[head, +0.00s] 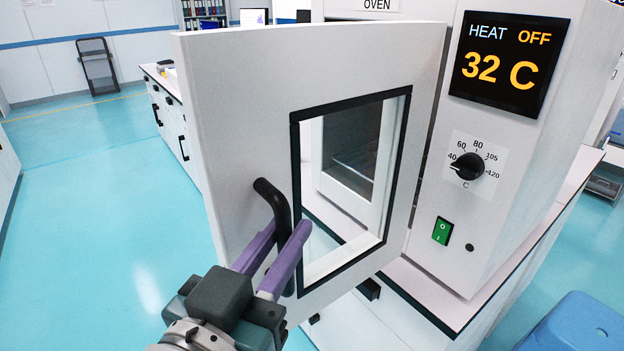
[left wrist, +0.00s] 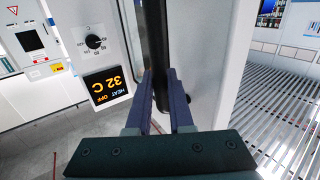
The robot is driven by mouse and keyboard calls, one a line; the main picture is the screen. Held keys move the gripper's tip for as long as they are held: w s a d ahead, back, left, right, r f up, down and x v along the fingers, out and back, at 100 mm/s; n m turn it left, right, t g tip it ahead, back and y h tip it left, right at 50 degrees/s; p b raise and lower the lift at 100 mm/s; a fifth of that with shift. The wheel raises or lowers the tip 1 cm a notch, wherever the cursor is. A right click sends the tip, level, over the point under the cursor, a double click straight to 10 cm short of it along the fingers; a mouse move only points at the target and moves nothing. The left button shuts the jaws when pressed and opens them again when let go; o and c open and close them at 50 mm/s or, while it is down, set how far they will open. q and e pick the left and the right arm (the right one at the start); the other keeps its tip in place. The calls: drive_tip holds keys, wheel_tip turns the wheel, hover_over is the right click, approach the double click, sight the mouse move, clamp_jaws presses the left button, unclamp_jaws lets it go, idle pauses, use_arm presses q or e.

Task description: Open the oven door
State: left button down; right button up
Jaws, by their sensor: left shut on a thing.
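The white oven door (head: 240,110) stands partly open in the head view, swung out to the left from its right edge. Its black-framed window shows the oven's inside behind it. A black bar handle (head: 272,196) is on the door's left part. My left gripper (head: 285,235) has its purple fingers around the handle and is shut on it. In the left wrist view the handle (left wrist: 154,45) runs between the two fingers (left wrist: 160,100). The oven body (head: 500,230) stands to the right. My right gripper is not in view.
The oven's front has a display (head: 510,62) reading HEAT OFF 32 C, a dial (head: 467,167) and a green switch (head: 442,231). A blue stool (head: 575,325) stands at the lower right. The turquoise floor (head: 90,240) to the left is clear.

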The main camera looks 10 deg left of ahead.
use_arm(q)
drive_tip(key=shift+s+d, duration=0.25)
drive_tip(key=shift+d, duration=0.15)
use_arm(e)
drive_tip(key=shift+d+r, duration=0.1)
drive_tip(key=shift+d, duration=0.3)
use_arm(q)
drive_tip(key=c, duration=0.8)
unclamp_jaws()
drive_tip(key=shift+w, duration=0.1)
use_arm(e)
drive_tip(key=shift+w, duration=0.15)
use_arm(q)
drive_tip(key=v, duration=1)
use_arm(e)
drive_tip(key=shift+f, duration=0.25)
use_arm(q)
drive_tip(key=shift+d, duration=0.1)
